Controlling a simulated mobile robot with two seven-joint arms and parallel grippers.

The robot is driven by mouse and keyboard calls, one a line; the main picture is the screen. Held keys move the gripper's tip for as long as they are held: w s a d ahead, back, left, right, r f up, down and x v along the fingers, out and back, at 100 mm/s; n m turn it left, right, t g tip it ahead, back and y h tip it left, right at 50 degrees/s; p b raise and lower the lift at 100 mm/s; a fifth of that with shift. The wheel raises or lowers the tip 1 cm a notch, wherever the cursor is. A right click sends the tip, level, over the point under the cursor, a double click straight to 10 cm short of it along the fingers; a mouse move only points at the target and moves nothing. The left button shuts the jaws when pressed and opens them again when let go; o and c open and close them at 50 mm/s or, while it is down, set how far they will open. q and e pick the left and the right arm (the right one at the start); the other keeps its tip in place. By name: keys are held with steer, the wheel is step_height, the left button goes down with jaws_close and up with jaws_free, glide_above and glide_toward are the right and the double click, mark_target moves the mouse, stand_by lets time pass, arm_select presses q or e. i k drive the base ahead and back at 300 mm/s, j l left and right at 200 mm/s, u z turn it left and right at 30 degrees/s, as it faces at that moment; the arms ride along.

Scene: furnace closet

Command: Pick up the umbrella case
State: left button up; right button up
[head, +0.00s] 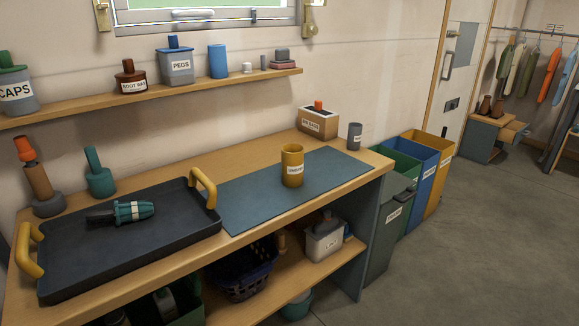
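A yellow upright cylinder (292,166) with a dark opening at its top and a small white label stands on the blue-grey mat (245,205) on the workbench. It looks like the umbrella case, but its label is too small to read for sure. A teal and dark ribbed object (133,212), perhaps a folded umbrella, lies in the black tray (90,268) to the left. Neither of my grippers is in view.
The tray has two raised yellow handles. A labelled box (318,123) and a grey cylinder (355,136) stand behind the mat. A wall shelf (130,100) hangs above the bench. Colored bins (432,170) stand to the right. The mat around the cylinder is clear.

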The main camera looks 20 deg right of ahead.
mark_target(292, 154)
steer(key=i+l, duration=0.1)
steer(key=l, duration=0.7)
steer(key=i+l, duration=0.15)
steer(key=l, duration=0.25)
steer(key=i+l, duration=0.1)
steer(key=l, duration=0.35)
